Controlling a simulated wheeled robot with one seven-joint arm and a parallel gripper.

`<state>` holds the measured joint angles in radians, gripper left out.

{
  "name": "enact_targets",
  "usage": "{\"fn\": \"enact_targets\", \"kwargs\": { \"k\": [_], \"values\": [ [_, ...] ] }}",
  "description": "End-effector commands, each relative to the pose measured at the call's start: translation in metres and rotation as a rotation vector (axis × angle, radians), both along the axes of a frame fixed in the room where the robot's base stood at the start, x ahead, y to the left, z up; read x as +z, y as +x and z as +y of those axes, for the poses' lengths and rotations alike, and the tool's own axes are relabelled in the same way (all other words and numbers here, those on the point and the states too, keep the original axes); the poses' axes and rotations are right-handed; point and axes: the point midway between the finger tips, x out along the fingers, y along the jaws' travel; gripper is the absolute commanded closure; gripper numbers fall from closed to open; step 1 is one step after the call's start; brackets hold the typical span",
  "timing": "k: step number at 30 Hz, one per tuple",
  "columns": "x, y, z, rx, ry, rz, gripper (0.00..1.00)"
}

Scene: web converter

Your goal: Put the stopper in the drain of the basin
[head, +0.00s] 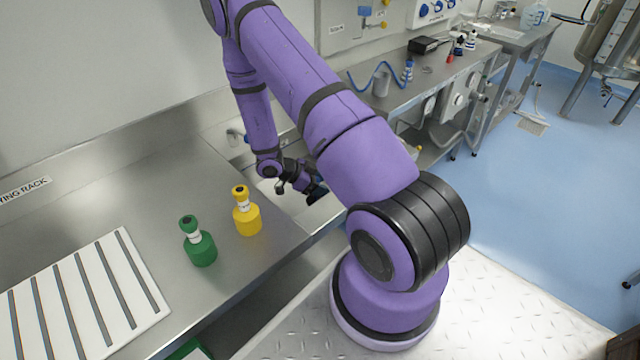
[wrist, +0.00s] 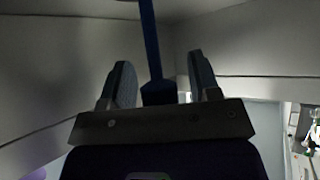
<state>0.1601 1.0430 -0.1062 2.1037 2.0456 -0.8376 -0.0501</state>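My gripper (head: 312,190) is low over the basin (head: 325,212) in the head view, at the end of my bent arm. In the wrist view my gripper (wrist: 160,80) has its two fingers apart with a dark blue block (wrist: 158,94) between them. A thin blue rod runs from this block to the top edge of the picture. The blue piece looks like the stopper, held by its handle; its far end is mostly cut off. The gap at the right finger makes the contact hard to see. The drain is not visible in either view.
A yellow bottle-like object (head: 247,218) and a green one (head: 200,248) stand on the steel counter, left of the basin. A white slatted rack (head: 85,295) lies farther left. My arm hides part of the basin. Another bench (head: 425,75) stands behind.

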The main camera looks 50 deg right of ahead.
Motion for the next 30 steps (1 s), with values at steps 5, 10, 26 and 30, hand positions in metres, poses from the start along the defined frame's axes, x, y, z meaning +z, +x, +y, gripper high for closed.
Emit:
{"fn": "enact_targets", "kwargs": {
  "k": [5,10,26,30],
  "values": [
    [0.004,0.0,0.0,-0.001,0.0,-0.001,0.44],
    [0.017,0.012,0.014,0.002,0.0,-0.003,0.44],
    [0.048,0.037,0.047,0.0,0.0,0.0,0.44],
    [0.048,0.037,0.047,0.0,0.0,0.0,0.44]
  ]
}}
